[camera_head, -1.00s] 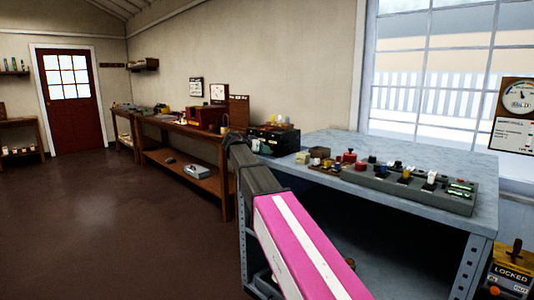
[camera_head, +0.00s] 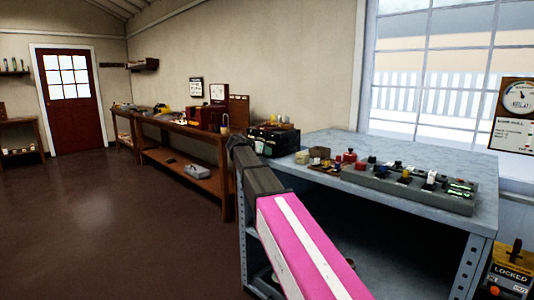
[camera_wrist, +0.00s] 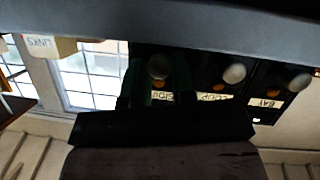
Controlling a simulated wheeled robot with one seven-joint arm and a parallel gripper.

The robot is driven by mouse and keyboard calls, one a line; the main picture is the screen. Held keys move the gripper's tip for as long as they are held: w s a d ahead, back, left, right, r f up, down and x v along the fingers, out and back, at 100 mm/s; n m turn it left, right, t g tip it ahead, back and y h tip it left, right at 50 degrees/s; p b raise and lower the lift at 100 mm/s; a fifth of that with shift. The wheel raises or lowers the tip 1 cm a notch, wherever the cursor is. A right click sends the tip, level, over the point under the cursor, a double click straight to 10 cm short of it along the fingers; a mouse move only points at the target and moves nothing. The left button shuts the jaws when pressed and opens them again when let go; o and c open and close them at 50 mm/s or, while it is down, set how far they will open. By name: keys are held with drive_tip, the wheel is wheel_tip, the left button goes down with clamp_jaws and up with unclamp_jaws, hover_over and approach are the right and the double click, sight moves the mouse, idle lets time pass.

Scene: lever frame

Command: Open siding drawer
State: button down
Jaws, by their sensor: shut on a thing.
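A dark box (camera_head: 272,140) stands at the left end of the grey bench in the head view. The upside-down wrist view shows its black drawer fronts with pale round knobs and labels. The siding drawer (camera_wrist: 163,96) is the one in the middle of that view, its label partly hidden. My gripper (camera_wrist: 158,80) is shut around its knob (camera_wrist: 158,67); the dark fingers blend into the front. The loop drawer (camera_wrist: 222,85) and bay drawer (camera_wrist: 275,90) are beside it. In the head view my gripper (camera_head: 238,141) is at the box's left side, its fingertips hard to make out.
The grey bench (camera_head: 350,143) carries a lever frame (camera_head: 410,186) with several coloured levers, plus small blocks. A wooden workbench (camera_head: 190,129) stands along the wall behind. A locked yellow box (camera_head: 512,268) is at lower right. The floor at left is clear.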

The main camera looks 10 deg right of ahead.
drive_tip(key=s+a, duration=0.4)
drive_tip(key=a, duration=0.2)
drive_tip(key=shift+s, duration=0.2)
drive_tip(key=c, duration=1.2)
unclamp_jaws()
drive_tip(key=v, duration=1)
drive_tip(key=shift+s+a+r, duration=0.15)
drive_tip(key=shift+s+a, duration=0.05)
drive_tip(key=shift+a, duration=0.15)
